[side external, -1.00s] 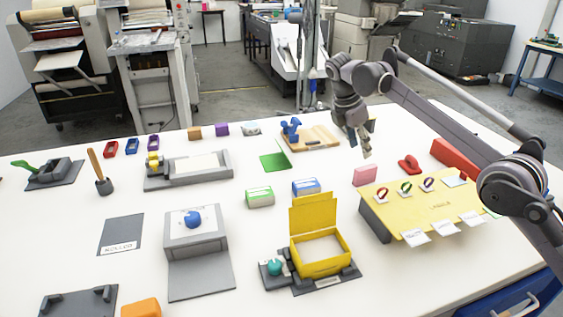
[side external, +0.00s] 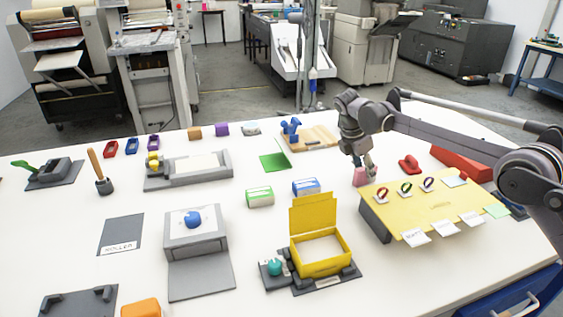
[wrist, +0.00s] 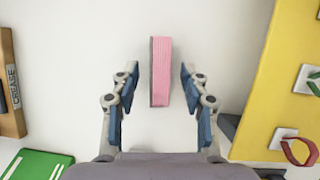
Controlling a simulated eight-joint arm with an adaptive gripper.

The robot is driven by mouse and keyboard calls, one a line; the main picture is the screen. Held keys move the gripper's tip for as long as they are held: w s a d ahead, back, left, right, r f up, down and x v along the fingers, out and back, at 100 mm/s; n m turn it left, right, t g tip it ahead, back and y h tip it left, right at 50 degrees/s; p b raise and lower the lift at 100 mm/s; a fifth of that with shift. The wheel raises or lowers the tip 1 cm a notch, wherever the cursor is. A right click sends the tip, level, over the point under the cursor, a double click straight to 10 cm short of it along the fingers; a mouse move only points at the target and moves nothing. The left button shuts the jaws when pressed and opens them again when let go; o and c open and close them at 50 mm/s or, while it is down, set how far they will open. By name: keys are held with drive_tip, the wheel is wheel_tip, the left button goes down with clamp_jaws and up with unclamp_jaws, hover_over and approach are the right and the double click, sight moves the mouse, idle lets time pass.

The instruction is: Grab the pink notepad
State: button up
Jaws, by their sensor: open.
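The pink notepad (side external: 360,177) stands on the white table, just left of the yellow board's back corner. In the wrist view the notepad (wrist: 161,70) appears as a narrow pink block with a grey left side. It lies between the lines of my gripper's two blue fingers, with white gaps on both sides. My gripper (side external: 367,172) is open and low over the notepad, partly covering it in the side view. The fingers (wrist: 158,80) show apart in the wrist view, and neither visibly touches the notepad.
The yellow board (side external: 440,205) with coloured loops and paper tags is close on the right. A wooden board (side external: 318,143) marked CREASE and a green sheet (wrist: 35,166) lie to the left. A red stapler-like item (side external: 409,164) is behind. Table between notepad and green sheet is clear.

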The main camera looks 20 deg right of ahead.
drive_tip(key=shift+x, duration=1.05)
clamp_jaws()
drive_tip(key=shift+r, duration=0.1)
